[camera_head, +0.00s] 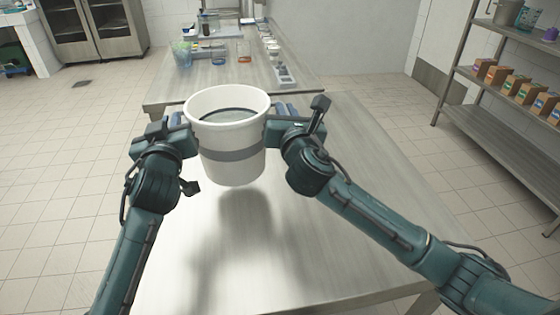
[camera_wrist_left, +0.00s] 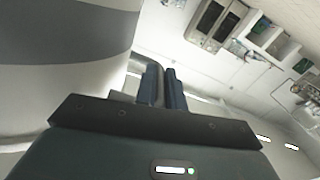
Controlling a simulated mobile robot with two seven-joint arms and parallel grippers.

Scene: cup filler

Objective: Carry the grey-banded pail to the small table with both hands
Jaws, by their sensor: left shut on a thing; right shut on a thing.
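The white pail (camera_head: 232,168) with a grey band hangs upright between my two grippers, above a steel-topped table (camera_head: 340,220). Its shadow lies on the tabletop below it. Something dark grey shows inside the pail. My left gripper (camera_head: 178,120) is shut on the pail at its left side. My right gripper (camera_head: 281,112) is shut on it at its right side. In the left wrist view, the pail (camera_wrist_left: 50,85) fills the upper left, and the left gripper's blue fingers (camera_wrist_left: 162,86) are close together beside it. The exact grip point is partly hidden.
Behind the pail, another worktop (camera_head: 210,80) carries glassware, a blue-green container (camera_head: 182,54) and small dishes. A metal shelf (camera_head: 500,105) with several small boxes stands at the right. Tiled floor (camera_head: 60,165) is open at the left. The tabletop near me is clear.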

